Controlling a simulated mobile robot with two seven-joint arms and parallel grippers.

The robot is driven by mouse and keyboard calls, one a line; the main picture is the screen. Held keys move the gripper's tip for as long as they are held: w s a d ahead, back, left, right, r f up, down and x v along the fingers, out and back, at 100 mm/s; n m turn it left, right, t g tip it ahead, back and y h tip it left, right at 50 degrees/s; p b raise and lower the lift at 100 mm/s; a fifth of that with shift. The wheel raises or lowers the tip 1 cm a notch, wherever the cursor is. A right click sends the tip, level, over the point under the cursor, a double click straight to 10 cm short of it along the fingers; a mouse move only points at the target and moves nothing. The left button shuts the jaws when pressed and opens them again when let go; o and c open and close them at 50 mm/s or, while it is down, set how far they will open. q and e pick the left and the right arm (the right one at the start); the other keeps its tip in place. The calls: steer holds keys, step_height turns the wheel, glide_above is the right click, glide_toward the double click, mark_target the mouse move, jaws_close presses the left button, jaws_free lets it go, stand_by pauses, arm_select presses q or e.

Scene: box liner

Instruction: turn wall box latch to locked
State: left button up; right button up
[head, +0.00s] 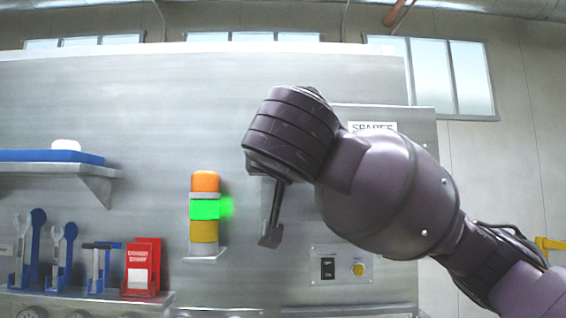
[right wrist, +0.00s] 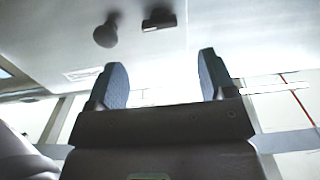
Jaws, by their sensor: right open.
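The grey wall box (head: 422,135) with a partly covered "SPARES" label (head: 372,128) is on the panel behind my right arm in the head view. Its latch is not visible there; my arm covers much of the box. My right gripper (head: 271,236) hangs at the box's left side, one finger showing. In the right wrist view my right gripper (right wrist: 160,82) is open, with nothing between its fingers. Beyond the fingertips are a round knob (right wrist: 105,33) and a small dark block (right wrist: 159,19) on a pale surface; I cannot tell whether either is the latch. My left gripper is not in view.
A signal light (head: 204,208), lit green, stands just left of my right gripper. A switch plate (head: 341,267) is below the arm. A blue shelf tray (head: 50,157), a tool rack (head: 70,290) and a red holder (head: 143,268) are at the left.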

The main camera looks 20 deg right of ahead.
arm_select(q)
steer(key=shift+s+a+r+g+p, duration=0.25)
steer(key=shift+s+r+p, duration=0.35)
steer(key=shift+p, duration=0.85)
arm_select(e)
steer(key=shift+x, duration=4.3)
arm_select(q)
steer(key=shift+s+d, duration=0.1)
arm_select(e)
steer(key=shift+f, duration=0.15)
steer(key=shift+c, duration=0.2)
